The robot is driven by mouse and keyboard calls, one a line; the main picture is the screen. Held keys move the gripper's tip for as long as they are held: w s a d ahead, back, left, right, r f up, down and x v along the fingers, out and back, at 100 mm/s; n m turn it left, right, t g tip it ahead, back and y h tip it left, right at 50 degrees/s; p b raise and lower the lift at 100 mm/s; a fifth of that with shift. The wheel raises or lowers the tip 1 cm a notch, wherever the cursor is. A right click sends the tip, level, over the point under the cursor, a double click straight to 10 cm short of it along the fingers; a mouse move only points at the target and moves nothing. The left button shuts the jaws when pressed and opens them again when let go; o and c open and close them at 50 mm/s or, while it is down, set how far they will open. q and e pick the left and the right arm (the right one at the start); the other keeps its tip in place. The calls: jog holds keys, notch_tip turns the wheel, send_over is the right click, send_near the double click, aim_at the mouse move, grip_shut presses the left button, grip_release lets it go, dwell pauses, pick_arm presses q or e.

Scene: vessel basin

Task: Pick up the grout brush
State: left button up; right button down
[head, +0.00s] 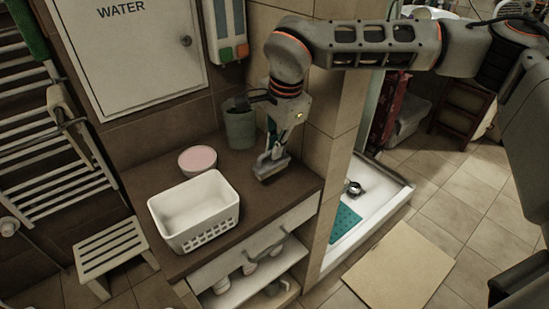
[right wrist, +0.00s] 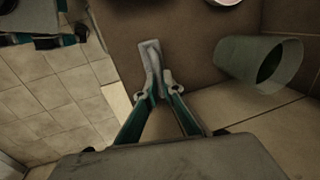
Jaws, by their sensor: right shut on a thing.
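The grout brush (head: 270,170) is a small grey-brown block with a handle, at the right end of the brown counter (head: 240,235). My right gripper (head: 274,152) comes down on it from above and is shut on its handle. In the right wrist view the pale grey brush (right wrist: 151,55) lies between the two teal fingertips of the right gripper (right wrist: 155,92). I cannot tell whether the brush still touches the counter. My left gripper is not in view.
A white basket (head: 195,210), a pink-topped bowl (head: 198,158) and a grey-green cup (head: 239,125) stand on the counter left of and behind the brush. A tiled wall edge (head: 335,120) rises close at right. A drawer (head: 255,245) is below.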

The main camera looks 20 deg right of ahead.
notch_tip(320, 180, up, 16)
jog(key=shift+f+p, duration=0.25)
jog(key=shift+p, duration=0.2)
jog(key=c, duration=2.8)
grip_release()
grip_shut()
